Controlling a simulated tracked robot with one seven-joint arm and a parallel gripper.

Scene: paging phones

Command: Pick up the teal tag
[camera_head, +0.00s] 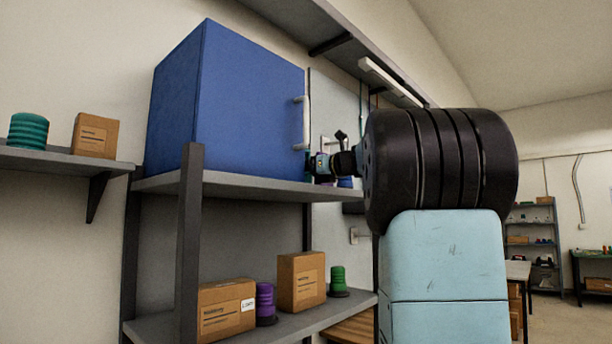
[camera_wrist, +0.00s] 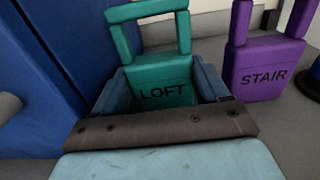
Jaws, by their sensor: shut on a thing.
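The teal tag (camera_wrist: 160,88) is marked LOFT and has a square loop handle on top. It stands between the two blue fingers of my gripper (camera_wrist: 160,80) in the wrist view, and the gripper is shut on it. The tag's lower part is hidden by the gripper. In the head view, my gripper (camera_head: 318,165) is small beside the blue cabinet at shelf height, and the tag is hard to make out there.
A purple tag (camera_wrist: 262,68) marked STAIR stands close to the right of the teal one. The blue cabinet (camera_head: 225,105) with a pale handle (camera_head: 302,122) is close on the left. Boxes (camera_head: 227,308) and ribbed cylinders (camera_head: 265,302) occupy the lower shelf.

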